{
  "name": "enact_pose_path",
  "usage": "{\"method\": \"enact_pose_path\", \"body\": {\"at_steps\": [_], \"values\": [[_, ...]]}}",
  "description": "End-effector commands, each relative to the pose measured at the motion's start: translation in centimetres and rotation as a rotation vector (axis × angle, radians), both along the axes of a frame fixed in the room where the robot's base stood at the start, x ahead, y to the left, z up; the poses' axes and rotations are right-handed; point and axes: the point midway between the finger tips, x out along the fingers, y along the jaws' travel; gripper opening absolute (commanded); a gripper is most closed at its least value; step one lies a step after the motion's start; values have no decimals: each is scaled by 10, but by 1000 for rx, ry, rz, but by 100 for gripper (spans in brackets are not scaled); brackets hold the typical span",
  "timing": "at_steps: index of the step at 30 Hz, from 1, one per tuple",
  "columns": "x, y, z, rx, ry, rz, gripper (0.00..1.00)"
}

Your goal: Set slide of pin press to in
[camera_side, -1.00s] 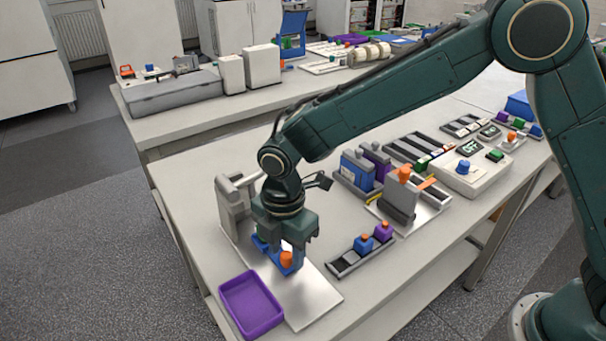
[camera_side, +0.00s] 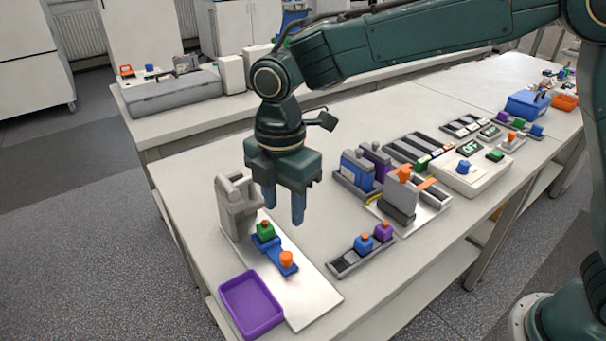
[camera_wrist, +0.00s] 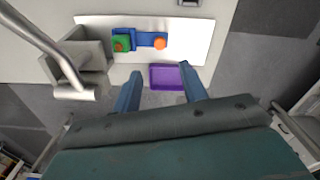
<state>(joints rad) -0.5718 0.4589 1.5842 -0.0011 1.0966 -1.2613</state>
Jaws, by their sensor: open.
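The pin press is a grey upright frame (camera_side: 238,200) with a handle bar, on a pale base plate (camera_side: 313,297). Its blue slide (camera_side: 272,245) lies on the plate in front of the frame. A green block with an orange top (camera_side: 265,230) sits on the slide's end nearer the frame, and an orange knob (camera_side: 287,259) stands on its outer end. In the wrist view the slide (camera_wrist: 144,39) runs between the green block (camera_wrist: 121,44) and the orange knob (camera_wrist: 160,43). My gripper (camera_side: 284,220) is open and empty, raised above the plate, with its fingers pointing down.
A purple tray (camera_side: 251,304) stands beside the base plate at the table's front edge. A dark rack (camera_side: 345,265) with blue and purple blocks lies to the right. A grey upright fixture (camera_side: 398,201) stands behind it.

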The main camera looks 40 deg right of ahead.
Motion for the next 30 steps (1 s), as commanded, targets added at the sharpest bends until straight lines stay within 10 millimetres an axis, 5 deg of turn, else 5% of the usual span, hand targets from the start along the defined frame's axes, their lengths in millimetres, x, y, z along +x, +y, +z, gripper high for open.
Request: {"method": "enact_pose_path", "body": {"at_steps": [6, 17, 24, 30], "values": [[0, 0, 21, 1, -2, 0, 43], [0, 0, 25, 0, 0, 0, 43], [0, -3, 23, 8, -7, 1, 2], [-3, -14, 12, 49, -40, 10, 0]]}}
